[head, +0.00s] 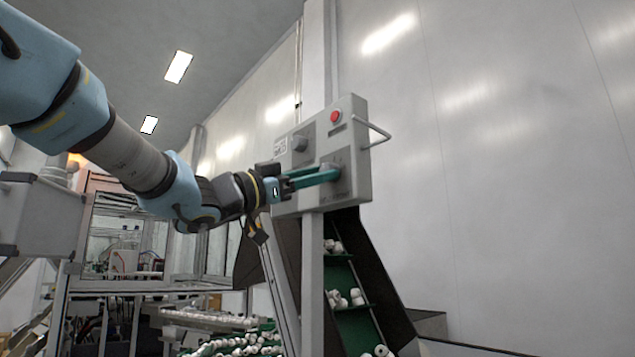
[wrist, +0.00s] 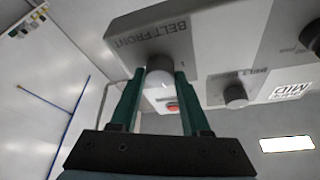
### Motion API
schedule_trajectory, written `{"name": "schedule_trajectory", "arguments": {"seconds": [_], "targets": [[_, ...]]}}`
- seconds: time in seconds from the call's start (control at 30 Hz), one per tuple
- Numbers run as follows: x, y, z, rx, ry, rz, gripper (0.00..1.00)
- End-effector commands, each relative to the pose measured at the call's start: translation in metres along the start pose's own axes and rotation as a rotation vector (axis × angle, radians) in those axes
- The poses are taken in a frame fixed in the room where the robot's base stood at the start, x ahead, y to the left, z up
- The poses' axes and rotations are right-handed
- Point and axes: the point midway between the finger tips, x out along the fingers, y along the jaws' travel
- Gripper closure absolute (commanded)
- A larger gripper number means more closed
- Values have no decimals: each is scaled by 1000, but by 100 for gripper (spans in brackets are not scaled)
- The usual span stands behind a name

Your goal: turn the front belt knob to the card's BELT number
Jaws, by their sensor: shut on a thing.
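The front belt knob (wrist: 159,88) is a pale round knob on the grey control box (head: 358,185), under the label BELT FRONT (wrist: 152,35) in the wrist view. My gripper (wrist: 160,74) has its two green fingers on either side of this knob and is shut on it. In the head view my gripper (head: 330,174) reaches the lower part of the box from the left, and its fingers hide most of the knob. The knob's pointer and most of its scale cannot be read. I cannot make out a card with a BELT number.
A second knob (head: 299,144) sits higher on the box, with a small sign (head: 280,146) beside it. A red button (head: 336,116) and a handle (head: 378,133) are at the upper right. Below, a green conveyor (head: 357,325) carries several white caps.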

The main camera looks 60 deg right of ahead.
Motion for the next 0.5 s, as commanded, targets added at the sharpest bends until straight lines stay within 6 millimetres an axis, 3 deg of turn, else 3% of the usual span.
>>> {"name": "schedule_trajectory", "arguments": {"seconds": [0.5], "targets": [[0,-2,0,172,-1,72,100]]}}
